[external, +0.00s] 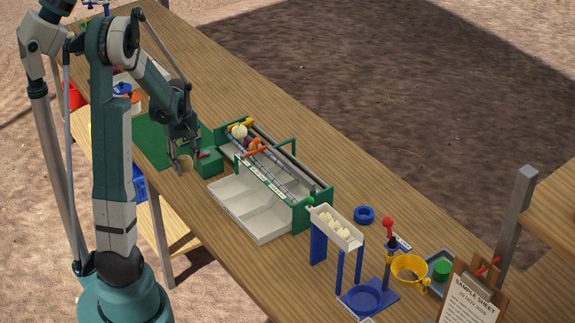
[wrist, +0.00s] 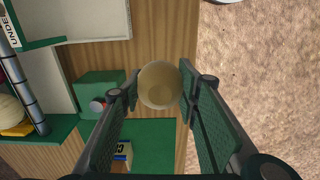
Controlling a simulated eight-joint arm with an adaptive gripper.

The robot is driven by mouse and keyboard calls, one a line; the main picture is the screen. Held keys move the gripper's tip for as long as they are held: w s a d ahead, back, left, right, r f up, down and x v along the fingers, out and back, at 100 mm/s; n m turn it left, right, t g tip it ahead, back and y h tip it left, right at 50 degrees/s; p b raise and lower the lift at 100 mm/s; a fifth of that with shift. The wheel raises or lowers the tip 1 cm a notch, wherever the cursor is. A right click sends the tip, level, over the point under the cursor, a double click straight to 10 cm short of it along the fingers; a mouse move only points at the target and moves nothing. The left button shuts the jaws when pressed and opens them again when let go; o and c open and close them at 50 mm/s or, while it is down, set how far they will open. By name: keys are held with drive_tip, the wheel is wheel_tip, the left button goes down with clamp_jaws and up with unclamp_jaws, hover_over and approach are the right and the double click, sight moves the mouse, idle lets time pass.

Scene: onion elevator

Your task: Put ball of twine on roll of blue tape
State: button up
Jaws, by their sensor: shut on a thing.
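The ball of twine (wrist: 160,86) is a tan round thing between the fingertips of my gripper (wrist: 161,90) in the wrist view. My gripper (external: 184,162) is shut on it. In the external view the twine (external: 186,163) shows low between the fingers, near the front table edge by the green mat. Its height above the table is hard to tell. The roll of blue tape (external: 364,215) is a blue ring lying flat on the table, right of the white tray on blue legs. It is far to the right of my gripper, out of the wrist view.
A green-framed roller machine (external: 312,212) with a white sectioned tray (external: 262,221) stands between my gripper and the tape. The raised white tray (external: 336,228), a red-knobbed post (external: 388,224) and a yellow bowl (external: 409,268) stand near the tape. Bare wood lies behind the tape.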

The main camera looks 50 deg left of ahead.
sight(184, 158)
drive_tip(key=shift+r, duration=0.15)
wheel_tip(184, 158, up, 14)
drive_tip(key=w+d+m, duration=0.3)
drive_tip(key=w+d, duration=0.3)
drive_tip(key=w, duration=0.2)
drive_tip(key=w+d+m+p, duration=0.1)
drive_tip(key=w+d+m, duration=0.2)
drive_tip(key=w+d, duration=0.3)
drive_tip(key=w+d+m, duration=0.3)
drive_tip(key=w+d, duration=0.3)
drive_tip(key=w, duration=0.6)
drive_tip(key=shift+r, duration=0.4)
drive_tip(key=w+d+m+p, duration=0.1)
drive_tip(key=w+d+m, duration=0.3)
drive_tip(key=d, duration=0.6)
drive_tip(key=w+d+m, duration=0.2)
drive_tip(key=w+d, duration=0.5)
drive_tip(key=d, duration=0.3)
drive_tip(key=w+d+m+p, duration=0.15)
drive_tip(key=w+d, duration=0.35)
drive_tip(key=d, duration=0.5)
wheel_tip(184, 158, down, 12)
drive_tip(key=b, duration=0.1)
drive_tip(key=shift+m, duration=0.45)
drive_tip(key=shift+f, duration=0.1)
